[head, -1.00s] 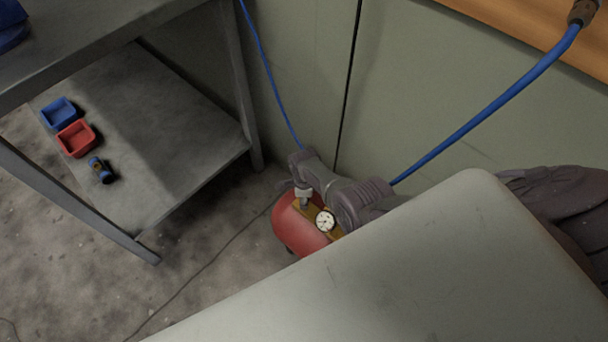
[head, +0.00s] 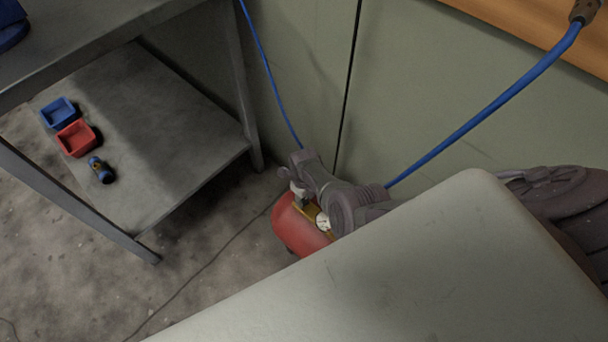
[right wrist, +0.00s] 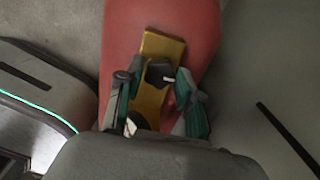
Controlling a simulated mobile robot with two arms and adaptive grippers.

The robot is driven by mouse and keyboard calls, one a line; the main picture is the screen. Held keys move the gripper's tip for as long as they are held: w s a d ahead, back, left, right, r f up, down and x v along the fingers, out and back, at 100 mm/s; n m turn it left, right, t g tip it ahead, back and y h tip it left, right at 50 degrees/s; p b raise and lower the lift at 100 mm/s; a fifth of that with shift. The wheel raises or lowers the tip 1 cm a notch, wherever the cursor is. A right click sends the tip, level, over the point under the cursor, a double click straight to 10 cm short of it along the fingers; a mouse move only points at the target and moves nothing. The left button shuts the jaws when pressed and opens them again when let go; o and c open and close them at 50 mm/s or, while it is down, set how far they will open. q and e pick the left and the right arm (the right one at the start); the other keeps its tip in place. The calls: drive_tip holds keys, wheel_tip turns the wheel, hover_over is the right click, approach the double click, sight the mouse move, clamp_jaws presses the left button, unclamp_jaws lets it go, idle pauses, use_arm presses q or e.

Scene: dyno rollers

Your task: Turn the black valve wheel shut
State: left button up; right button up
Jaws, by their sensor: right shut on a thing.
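The red tank (head: 291,231) stands on the floor beyond the pale panel, with a yellow plate (head: 310,209) and a white dial gauge (head: 323,222) on top. My right gripper (head: 298,190) is down over the plate; its wrist hides the valve wheel in the head view. In the right wrist view, the black valve wheel (right wrist: 159,72) sits over the yellow plate (right wrist: 152,97), between the fingertips of my right gripper (right wrist: 160,88). The gripper is shut on the wheel. Part of the gauge shows low between the fingers. My left gripper is not in view.
A grey shelf (head: 185,150) at left holds a blue bin (head: 58,112), a red bin (head: 76,139) and a small blue fitting (head: 101,171). Blue hoses (head: 490,110) run nearby. The pale panel (head: 400,270) fills the lower right. A green-grey wall stands behind.

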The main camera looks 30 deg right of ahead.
sight(305, 200)
drive_tip(key=shift+s+d, duration=0.1)
idle(0.4)
drive_tip(key=o, duration=1.2)
drive_tip(key=shift+c, duration=0.2)
drive_tip(key=shift+r, duration=0.15)
drive_tip(key=shift+r, duration=3.6)
